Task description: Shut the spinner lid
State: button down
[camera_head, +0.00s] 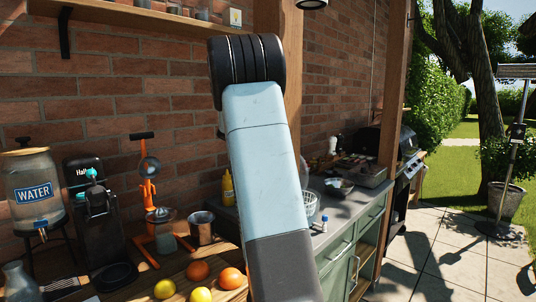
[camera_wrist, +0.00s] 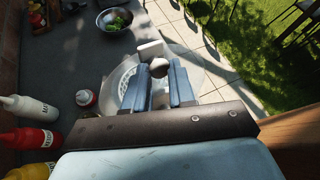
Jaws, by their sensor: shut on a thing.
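The salad spinner shows in the wrist view with a white slotted basket (camera_wrist: 127,78) inside a clear bowl. Its clear lid (camera_wrist: 205,72) reaches out to the right of my fingers, and its exact tilt is hard to tell. My gripper (camera_wrist: 160,80) has its two blue fingers on either side of a round knob (camera_wrist: 158,67) that appears to belong to the lid, and it is shut on it. In the head view part of the white basket (camera_head: 312,205) shows right of my arm on the counter; my arm hides my gripper and most of the spinner.
In the wrist view, a white bottle (camera_wrist: 30,108), a red bottle (camera_wrist: 30,138) and a small jar (camera_wrist: 85,98) stand left of the spinner. A metal bowl of greens (camera_wrist: 115,20) lies beyond. In the head view, oranges (camera_head: 198,271) and a juicer (camera_head: 148,185) are at left.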

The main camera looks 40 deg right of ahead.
jog(key=shift+d+f+y, duration=0.1)
jog(key=shift+d+y, duration=0.05)
jog(key=shift+y, duration=0.15)
jog(key=c, duration=1.2)
grip_release()
jog(key=shift+c, duration=0.2)
jog(key=v, duration=1.3)
jog(key=shift+w+a, duration=0.2)
jog(key=shift+a, duration=0.2)
